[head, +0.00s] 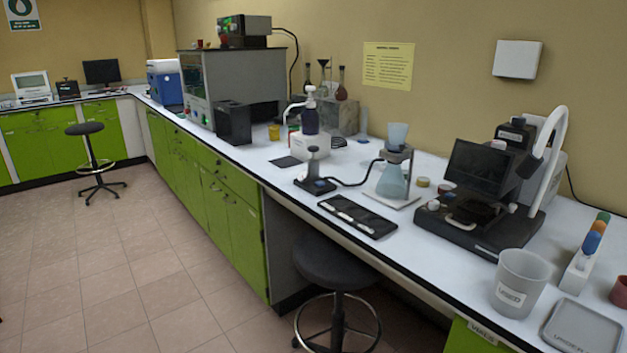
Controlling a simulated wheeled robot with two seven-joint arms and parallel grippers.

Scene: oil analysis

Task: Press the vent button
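I cannot make out a labelled vent button in the head view. A small black unit (315,185) with an upright post and a tiny blue spot stands near the front of the counter. A pale funnel (397,136) sits above the flask at a grey stand. Whether the blue spot is a button is too small to tell. Neither of my grippers is in view.
A black tray with white pieces (358,216) lies in front of the flask. A dark-screened instrument (481,168), a labelled beaker (519,283) and a grey tray (583,328) stand to the right. A stool (337,264) is below the counter edge.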

